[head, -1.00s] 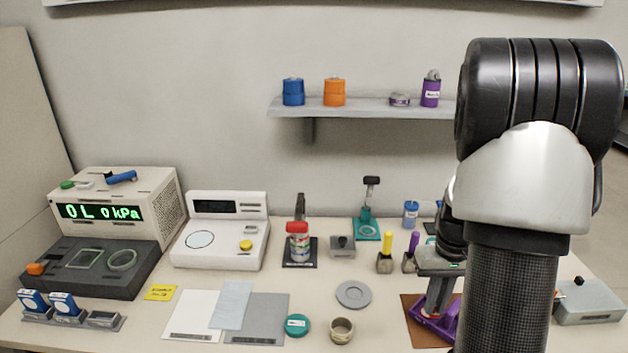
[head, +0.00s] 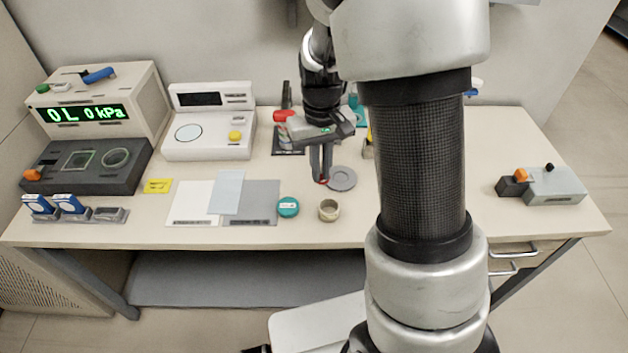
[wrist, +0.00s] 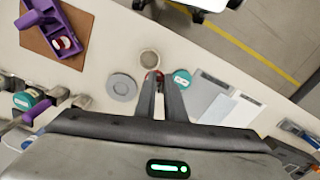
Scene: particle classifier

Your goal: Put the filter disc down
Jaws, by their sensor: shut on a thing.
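My gripper (head: 322,178) is shut on the filter disc, fingers pointing down above the table. Only a small dark red bit of the disc (wrist: 159,75) shows between the fingertips in the wrist view; the rest is hidden. In the head view the fingertips are just left of a round grey dish (head: 342,179). The dish also shows in the wrist view (wrist: 123,87), left of the fingertips. I cannot tell the exact height of the disc over the table.
A beige ring-shaped cup (head: 329,210) and a teal-lidded tin (head: 288,207) stand close in front. White and grey sheets (head: 262,205) lie to the left. A purple holder (wrist: 62,30) on a brown mat shows in the wrist view. My arm hides the table's right middle.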

